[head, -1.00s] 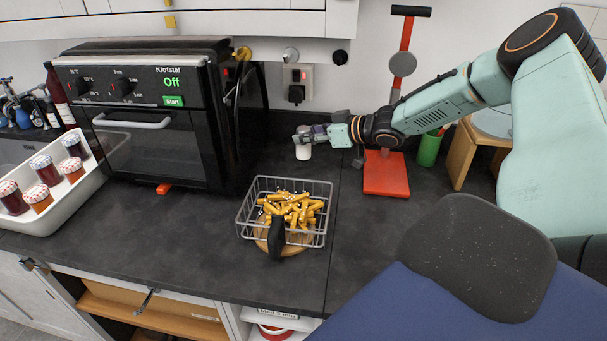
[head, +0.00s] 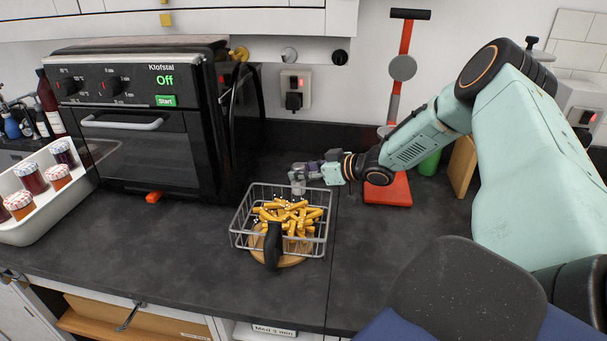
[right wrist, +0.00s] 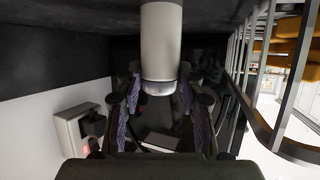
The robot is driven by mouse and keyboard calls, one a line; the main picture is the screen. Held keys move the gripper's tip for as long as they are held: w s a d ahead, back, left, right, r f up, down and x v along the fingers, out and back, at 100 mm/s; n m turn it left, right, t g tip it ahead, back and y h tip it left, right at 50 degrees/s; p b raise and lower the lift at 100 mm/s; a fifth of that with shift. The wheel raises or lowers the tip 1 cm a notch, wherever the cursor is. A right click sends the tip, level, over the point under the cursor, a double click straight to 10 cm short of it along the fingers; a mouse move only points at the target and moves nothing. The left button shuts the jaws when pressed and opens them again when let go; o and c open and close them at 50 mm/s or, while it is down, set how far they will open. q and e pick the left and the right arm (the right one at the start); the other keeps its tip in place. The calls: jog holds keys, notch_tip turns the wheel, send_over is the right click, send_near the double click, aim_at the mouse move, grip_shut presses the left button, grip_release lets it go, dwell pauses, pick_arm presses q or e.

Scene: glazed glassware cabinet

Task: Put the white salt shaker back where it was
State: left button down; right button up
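The white salt shaker (head: 297,187) is in my right gripper (head: 301,176), just behind the wire basket (head: 240,228) in the head view. In the right wrist view, the shaker (right wrist: 161,40) shows as a white cylinder with a metallic end between the two finger pads (right wrist: 154,105). The fingers are closed around the metallic end, and the shaker looks about upright. The gripper partly hides it in the head view. The basket holds yellow fries (head: 290,215) with small white specks on them. My left gripper is out of view.
A black oven (head: 145,150) stands at left, beside a white tray (head: 30,232) of jars. A red stand (head: 388,190) and a green cup (head: 430,163) are behind my right arm. The counter front left of the basket is clear.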

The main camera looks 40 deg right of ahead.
aim_at(304, 169)
jog(key=o, duration=0.3)
jog(key=shift+s+d+r, duration=0.1)
jog(key=shift+s+r, duration=0.05)
jog(key=shift+s, duration=0.25)
jog(key=shift+o, duration=0.8)
jog(key=shift+r, duration=0.1)
jog(key=shift+w+a, duration=0.2)
jog(key=shift+w, duration=0.15)
jog(key=shift+s+d, duration=0.25)
jog(key=shift+s, duration=0.05)
jog(key=p+v, duration=0.4)
jog(key=shift+a+r, duration=0.15)
jog(key=shift+r, duration=0.1)
pick_arm(q)
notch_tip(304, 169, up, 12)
jog(key=p, duration=0.7)
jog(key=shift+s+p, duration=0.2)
jog(key=shift+p, duration=0.2)
pick_arm(e)
jog(key=v, duration=0.7)
jog(key=shift+s+f, duration=0.2)
jog(key=shift+s, duration=0.2)
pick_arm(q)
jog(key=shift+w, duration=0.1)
pick_arm(e)
jog(key=shift+w+f, duration=0.1)
